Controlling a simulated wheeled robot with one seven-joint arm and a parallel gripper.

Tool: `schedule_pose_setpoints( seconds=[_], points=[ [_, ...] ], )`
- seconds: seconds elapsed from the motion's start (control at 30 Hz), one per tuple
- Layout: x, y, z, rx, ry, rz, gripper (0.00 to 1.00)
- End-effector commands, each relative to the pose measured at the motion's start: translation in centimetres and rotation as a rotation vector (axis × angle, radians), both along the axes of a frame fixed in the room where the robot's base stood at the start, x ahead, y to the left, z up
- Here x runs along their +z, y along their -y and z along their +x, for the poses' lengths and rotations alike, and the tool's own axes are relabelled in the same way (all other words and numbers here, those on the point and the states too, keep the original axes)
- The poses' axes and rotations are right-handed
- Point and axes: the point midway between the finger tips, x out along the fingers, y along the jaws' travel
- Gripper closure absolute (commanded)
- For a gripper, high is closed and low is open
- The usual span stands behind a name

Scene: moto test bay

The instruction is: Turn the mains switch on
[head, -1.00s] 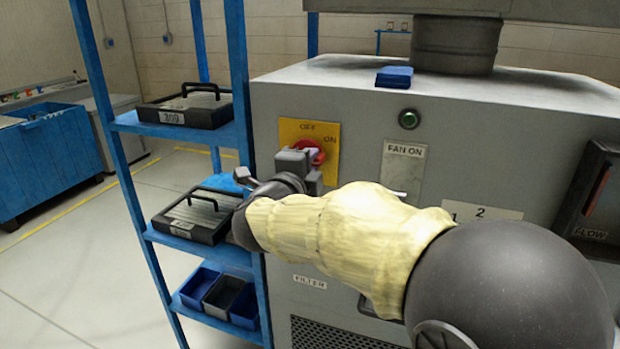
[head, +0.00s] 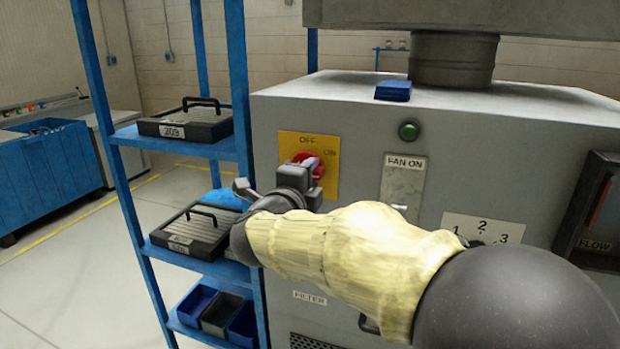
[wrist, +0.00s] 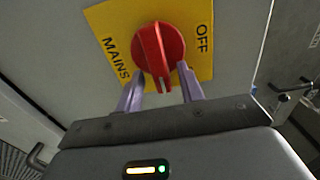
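The mains switch is a red round knob (head: 306,160) on a yellow plate (head: 324,142) on the grey cabinet. OFF is at the plate's top and ON at its right. In the wrist view, the knob (wrist: 158,50) has a raised ridge with a white line pointing down the picture, towards my gripper and away from the OFF label (wrist: 202,38). My gripper (wrist: 160,82) is open, its two fingers apart at either side of the knob's lower edge. A gap shows between the fingers and the ridge; contact with the rim cannot be told. The ON label is hidden in the wrist view.
A blue shelf rack (head: 125,185) with filter trays (head: 185,122) and small bins stands close left of my gripper. A green button (head: 408,131), a FAN ON plate (head: 404,180) and a numbered dial plate (head: 482,228) are on the cabinet to the right.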

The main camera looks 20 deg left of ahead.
Motion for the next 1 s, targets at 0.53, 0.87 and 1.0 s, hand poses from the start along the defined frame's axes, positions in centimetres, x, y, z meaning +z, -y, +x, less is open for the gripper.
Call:
schedule_pose_setpoints(
  seconds=[0.53,0.87,1.0],
  points=[
    [0.0,-0.5,-6.3,0.004,0.002,0.0,0.62],
    [0.0,-1.1,-12.9,0.004,0.0,0.001,0.62],
    [-0.1,-1.3,-15.4,0.003,0.0,0.0,0.62]
  ],
)
